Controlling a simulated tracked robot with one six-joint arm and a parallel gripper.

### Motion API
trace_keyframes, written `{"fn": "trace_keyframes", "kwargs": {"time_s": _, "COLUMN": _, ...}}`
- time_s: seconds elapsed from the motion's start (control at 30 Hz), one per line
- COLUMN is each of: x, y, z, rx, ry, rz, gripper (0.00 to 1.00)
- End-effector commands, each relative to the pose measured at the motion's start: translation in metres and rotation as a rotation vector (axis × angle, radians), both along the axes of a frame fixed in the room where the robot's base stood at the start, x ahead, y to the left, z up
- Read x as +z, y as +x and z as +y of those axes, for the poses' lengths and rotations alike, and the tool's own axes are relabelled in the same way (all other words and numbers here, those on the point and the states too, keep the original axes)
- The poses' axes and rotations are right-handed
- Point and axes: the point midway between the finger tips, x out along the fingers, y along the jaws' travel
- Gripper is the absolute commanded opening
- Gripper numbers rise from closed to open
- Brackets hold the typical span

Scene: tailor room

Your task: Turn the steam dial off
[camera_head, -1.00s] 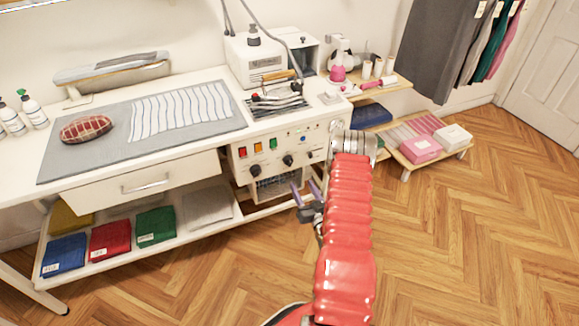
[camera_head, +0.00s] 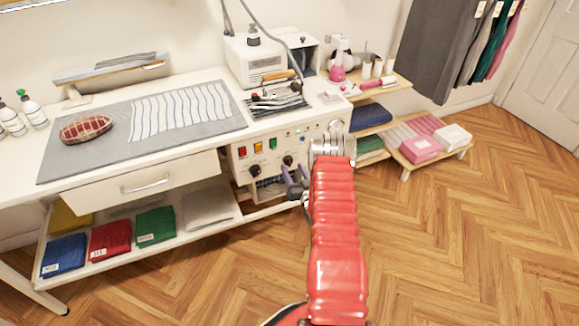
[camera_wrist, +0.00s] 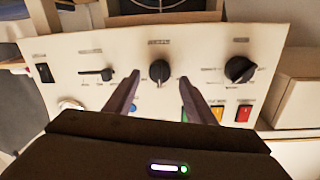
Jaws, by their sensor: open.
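The white control panel (camera_head: 272,152) is on the front of the ironing table. It bears a black dial (camera_head: 254,170) on the left and a middle black dial (camera_head: 288,160). The wrist view shows the panel flipped, with the middle dial (camera_wrist: 160,71) between my fingertips and the other dial (camera_wrist: 238,69) on the right. A black lever-like control (camera_wrist: 104,74) is left of the middle dial. The labels are too blurred to read, so I cannot tell which is the steam dial. My gripper (camera_head: 294,172) is open in front of the middle dial, and contact is not clear.
Red, yellow and green buttons, with the red one (camera_wrist: 243,112) outermost, sit near the dials. A black switch (camera_wrist: 42,72) is at the panel's far side. A drawer (camera_head: 140,180) is left of the panel. The wooden floor (camera_head: 450,240) to the right is clear.

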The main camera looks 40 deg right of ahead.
Motion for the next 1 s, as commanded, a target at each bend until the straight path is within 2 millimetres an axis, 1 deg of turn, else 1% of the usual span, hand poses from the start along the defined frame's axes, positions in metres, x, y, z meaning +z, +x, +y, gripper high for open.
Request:
{"fn": "trace_keyframes", "kwargs": {"time_s": 0.03, "x": 0.0, "y": 0.007, "z": -0.002, "rx": 0.001, "ry": -0.001, "rz": -0.001, "gripper": 0.5}}
{"fn": "trace_keyframes", "kwargs": {"time_s": 0.1, "x": 0.0, "y": 0.015, "z": -0.005, "rx": 0.001, "ry": -0.001, "rz": 0.0, "gripper": 0.5}}
{"fn": "trace_keyframes", "kwargs": {"time_s": 0.3, "x": 0.0, "y": 0.029, "z": -0.01, "rx": 0.001, "ry": 0.0, "rz": 0.0, "gripper": 0.5}}
{"fn": "trace_keyframes", "kwargs": {"time_s": 0.63, "x": 0.0, "y": 0.03, "z": -0.011, "rx": 0.001, "ry": 0.0, "rz": 0.0, "gripper": 0.49}}
{"fn": "trace_keyframes", "kwargs": {"time_s": 1.0, "x": 0.0, "y": 0.03, "z": -0.01, "rx": 0.001, "ry": 0.0, "rz": 0.0, "gripper": 0.23}}
